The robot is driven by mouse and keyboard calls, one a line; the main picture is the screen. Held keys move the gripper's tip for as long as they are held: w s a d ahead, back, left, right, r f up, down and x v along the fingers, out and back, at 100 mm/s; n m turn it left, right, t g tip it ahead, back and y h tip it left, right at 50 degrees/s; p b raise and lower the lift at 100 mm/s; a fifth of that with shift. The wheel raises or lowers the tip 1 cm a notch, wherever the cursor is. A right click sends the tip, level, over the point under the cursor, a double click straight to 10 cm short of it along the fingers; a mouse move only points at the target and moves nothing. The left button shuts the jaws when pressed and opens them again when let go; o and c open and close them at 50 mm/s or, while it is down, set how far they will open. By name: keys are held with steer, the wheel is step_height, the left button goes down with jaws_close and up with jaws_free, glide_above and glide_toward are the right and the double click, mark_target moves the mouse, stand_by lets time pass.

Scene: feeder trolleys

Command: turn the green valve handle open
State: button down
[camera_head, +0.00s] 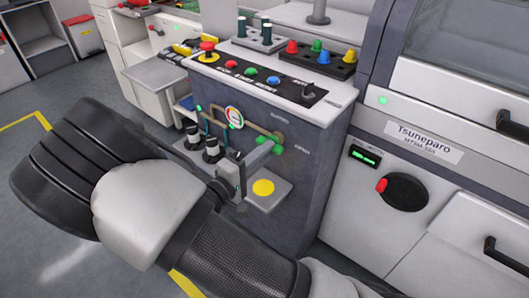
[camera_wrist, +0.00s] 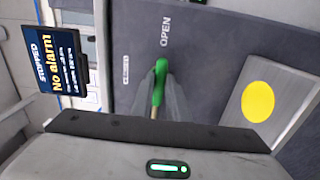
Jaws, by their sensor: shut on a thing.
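The green valve handle (camera_wrist: 160,70) shows in the wrist view between my gripper's fingers, in front of the grey cabinet panel. Its upper end stands out beyond the fingers, beside the printed word OPEN. My gripper (camera_wrist: 157,98) is shut on the handle. In the head view my gripper (camera_head: 266,152) reaches the cabinet front, and only a small green part of the handle (camera_head: 278,149) shows beside the fingers. My forearm and wrist cover the lower left of that view.
The grey cabinet (camera_head: 310,150) carries a round gauge (camera_head: 233,117), a pipe and coloured buttons. A plate with a yellow disc (camera_head: 263,188) juts out below the valve. A white machine (camera_head: 400,215) with a red-tipped knob stands close on the right. A screen (camera_wrist: 55,60) reads "No alarm".

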steer(key=c, duration=1.7)
jaws_free()
steer(key=shift+s+a, duration=0.1)
steer(key=p+v, duration=0.2)
steer(key=v, duration=1.5)
steer(key=shift+s+a+p, duration=0.1)
steer(key=shift+p, duration=0.3)
